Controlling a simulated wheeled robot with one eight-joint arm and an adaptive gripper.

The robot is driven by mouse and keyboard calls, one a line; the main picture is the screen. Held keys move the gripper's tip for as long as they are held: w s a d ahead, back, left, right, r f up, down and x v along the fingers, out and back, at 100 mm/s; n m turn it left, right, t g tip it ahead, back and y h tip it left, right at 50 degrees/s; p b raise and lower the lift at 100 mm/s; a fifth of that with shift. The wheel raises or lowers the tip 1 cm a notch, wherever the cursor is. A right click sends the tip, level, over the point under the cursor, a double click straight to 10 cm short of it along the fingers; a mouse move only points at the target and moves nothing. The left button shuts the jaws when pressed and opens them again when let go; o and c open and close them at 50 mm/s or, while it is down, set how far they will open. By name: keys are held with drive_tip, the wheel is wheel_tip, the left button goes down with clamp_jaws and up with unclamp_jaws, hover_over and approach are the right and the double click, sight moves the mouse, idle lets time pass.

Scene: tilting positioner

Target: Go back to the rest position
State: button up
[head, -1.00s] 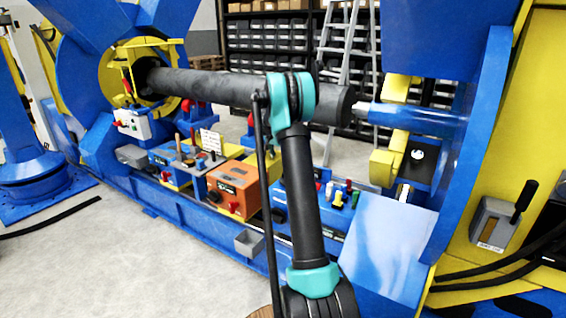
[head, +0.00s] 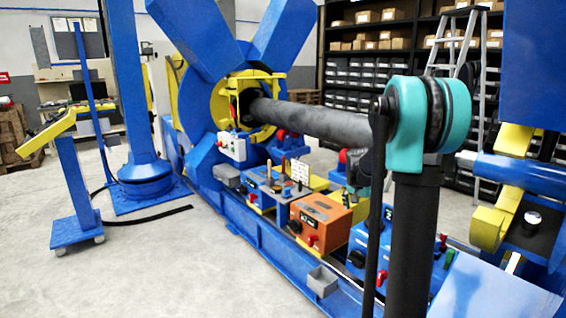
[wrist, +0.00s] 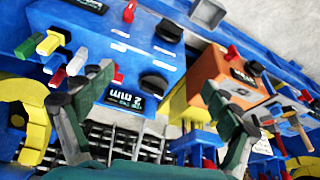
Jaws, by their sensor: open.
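My gripper (wrist: 157,80) shows in the wrist view with its two dark green fingers spread apart and nothing between them. A blue control box (wrist: 130,60) with knobs and a small display lies beyond the fingers. An orange box (wrist: 222,75) is beyond the right finger. The positioner's dark shaft (head: 315,121) runs from the yellow ring (head: 224,103) to behind my elbow. The orange box (head: 318,222) stands on the blue base below it.
A small grey bin (head: 322,281) is on the near side of the blue base (head: 262,240). A blue stand with a yellow top (head: 75,195) is at the left. A ladder (head: 452,45) and shelves (head: 350,75) stand behind. The floor at front left is clear.

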drive_tip(key=s+a+f+n+y, duration=0.1)
drive_tip(key=s+a+f+n, duration=0.1)
drive_tip(key=s, duration=0.9)
drive_tip(key=s+a+f+n, duration=0.3)
drive_tip(key=s+a, duration=0.2)
drive_tip(key=s, duration=0.6)
drive_tip(key=s+a+f+n+t+y, duration=0.1)
drive_tip(key=s+a+f+n, duration=0.2)
drive_tip(key=s, duration=0.8)
drive_tip(key=shift+s+a+f+y, duration=0.15)
drive_tip(key=shift+s+a+y, duration=0.15)
drive_tip(key=shift+a, duration=0.35)
